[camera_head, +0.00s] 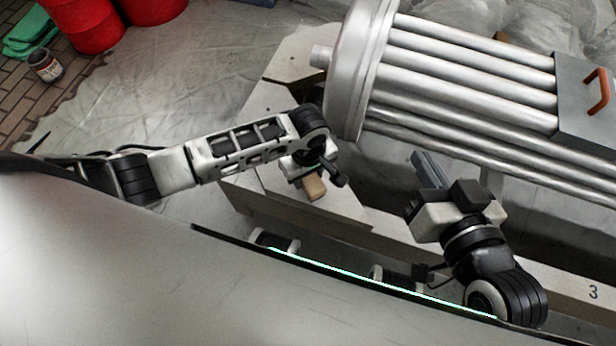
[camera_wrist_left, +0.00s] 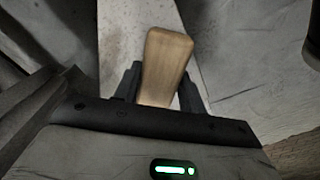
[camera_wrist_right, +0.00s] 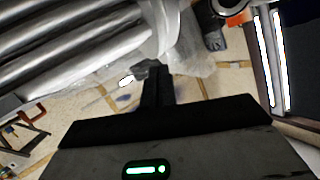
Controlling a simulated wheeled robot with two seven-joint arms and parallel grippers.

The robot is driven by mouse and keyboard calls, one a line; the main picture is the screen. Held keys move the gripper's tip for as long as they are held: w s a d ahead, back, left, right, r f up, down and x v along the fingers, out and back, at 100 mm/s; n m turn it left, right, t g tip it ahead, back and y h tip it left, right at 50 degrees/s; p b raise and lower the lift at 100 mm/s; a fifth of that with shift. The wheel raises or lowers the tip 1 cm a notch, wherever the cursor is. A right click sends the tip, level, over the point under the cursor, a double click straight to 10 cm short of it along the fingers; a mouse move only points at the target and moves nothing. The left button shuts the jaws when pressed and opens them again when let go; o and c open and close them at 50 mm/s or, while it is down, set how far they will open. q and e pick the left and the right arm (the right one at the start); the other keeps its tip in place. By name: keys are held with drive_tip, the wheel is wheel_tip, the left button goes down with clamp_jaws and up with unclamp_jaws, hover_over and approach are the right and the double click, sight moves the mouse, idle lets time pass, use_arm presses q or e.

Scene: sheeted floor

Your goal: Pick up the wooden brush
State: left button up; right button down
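The wooden brush shows as a plain light-brown wooden piece (camera_head: 314,187) at the edge of the pale boards in the head view. In the left wrist view its wooden part (camera_wrist_left: 166,62) stands between the two dark fingers. My left gripper (camera_head: 318,172) is right at it, with one finger on each side. A narrow light gap seems to show by the right finger, so I cannot tell whether the fingers press on the wood. The rest of the brush is hidden. My right gripper (camera_wrist_right: 155,85) has its fingers together, empty, away from the brush.
A large metal tube bundle (camera_head: 460,75) lies behind both grippers, close to my right one (camera_head: 428,170). Pale boards (camera_head: 298,62) lie beneath its left end. Red drums (camera_head: 90,22), a can (camera_head: 45,65) and green cloth (camera_head: 30,32) are at the far left. The sheeted floor between is clear.

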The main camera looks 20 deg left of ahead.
use_arm(q)
drive_tip(key=c, duration=0.4)
drive_tip(key=shift+c, duration=0.2)
drive_tip(key=shift+r, duration=0.1)
